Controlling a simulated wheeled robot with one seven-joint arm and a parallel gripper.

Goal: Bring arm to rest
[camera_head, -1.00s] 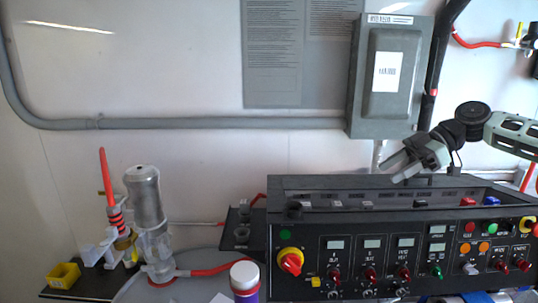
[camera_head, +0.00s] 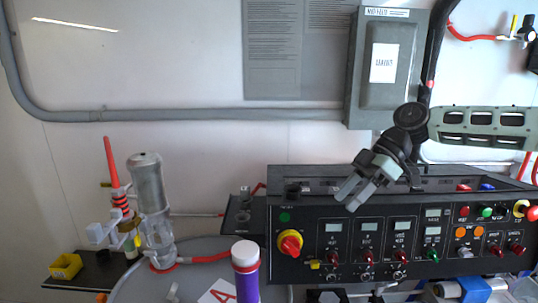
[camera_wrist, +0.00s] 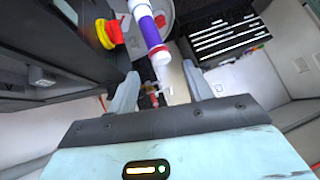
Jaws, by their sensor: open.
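My gripper (camera_head: 350,192) is open and empty in the head view. It hangs in front of the upper left part of the black control panel (camera_head: 345,275), with its fingers pointing down and left. In the wrist view the two grey fingers of my gripper (camera_wrist: 162,95) stand wide apart with nothing held between them. My arm reaches in from the right edge of the head view.
A red and yellow rotary knob (camera_head: 290,243) is on the panel's left; it also shows in the wrist view (camera_wrist: 108,33). A purple bottle with a white cap (camera_head: 246,272) stands before it. A glass cylinder (camera_head: 150,195) and yellow box (camera_head: 65,266) are left. A grey wall box (camera_head: 387,65) is behind.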

